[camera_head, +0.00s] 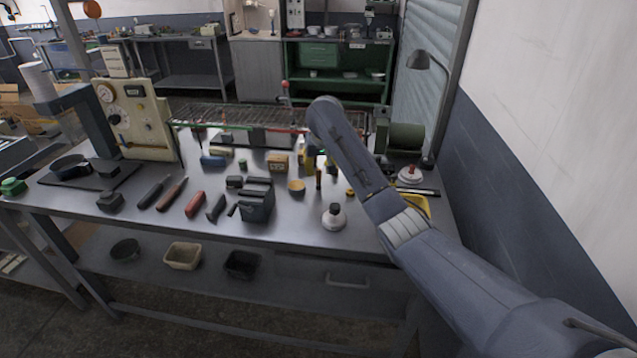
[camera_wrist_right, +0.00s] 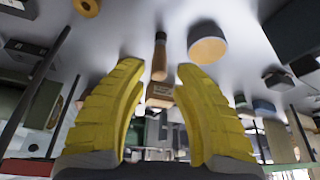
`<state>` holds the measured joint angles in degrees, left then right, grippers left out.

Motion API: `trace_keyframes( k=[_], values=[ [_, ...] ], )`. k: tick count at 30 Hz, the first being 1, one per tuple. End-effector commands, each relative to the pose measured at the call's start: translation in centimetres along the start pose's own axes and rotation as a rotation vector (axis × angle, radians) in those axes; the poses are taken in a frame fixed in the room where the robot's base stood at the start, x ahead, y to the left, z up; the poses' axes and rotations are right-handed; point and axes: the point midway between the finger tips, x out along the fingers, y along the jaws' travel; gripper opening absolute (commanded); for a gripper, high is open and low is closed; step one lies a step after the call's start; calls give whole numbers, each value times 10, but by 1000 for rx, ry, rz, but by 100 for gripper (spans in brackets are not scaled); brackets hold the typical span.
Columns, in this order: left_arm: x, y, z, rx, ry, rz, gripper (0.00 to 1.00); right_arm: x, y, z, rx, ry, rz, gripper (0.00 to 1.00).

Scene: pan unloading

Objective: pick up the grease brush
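The grease brush looks like the slim brown upright piece (camera_head: 319,178) near the middle of the bench in the head view. In the right wrist view its dark handle (camera_wrist_right: 160,50) shows in the gap between my fingers, beyond the tips. My right gripper (camera_wrist_right: 160,75) has two yellow fingers spread wide with nothing between them. In the head view the gripper (camera_head: 318,160) is partly hidden behind my forearm, just behind the brush. My left gripper is in neither view.
A round tan item (camera_head: 297,187) stands close beside the brush, and a small labelled box (camera_head: 277,162) lies farther back. A dark slotted block (camera_head: 256,203) and a white-based round item (camera_head: 334,217) stand nearer the front edge.

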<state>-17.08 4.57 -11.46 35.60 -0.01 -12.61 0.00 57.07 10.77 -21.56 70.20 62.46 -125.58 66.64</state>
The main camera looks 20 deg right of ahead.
Motion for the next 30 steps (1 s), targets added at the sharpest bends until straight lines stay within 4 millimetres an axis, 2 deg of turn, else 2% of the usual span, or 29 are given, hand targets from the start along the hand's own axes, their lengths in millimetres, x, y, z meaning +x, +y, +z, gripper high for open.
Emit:
trace_keyframes(
  k=[3, 14, 24, 30],
  values=[
    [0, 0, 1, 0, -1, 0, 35, 15, 0, 0, 0, -2, 1, 28],
    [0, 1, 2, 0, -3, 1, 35, 32, 0, 0, -1, 0, 0, 28],
    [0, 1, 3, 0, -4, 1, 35, 68, 1, 0, 0, -1, 0, 28],
    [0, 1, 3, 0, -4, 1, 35, 80, 1, -1, 0, 1, 0, 28]
  ],
)
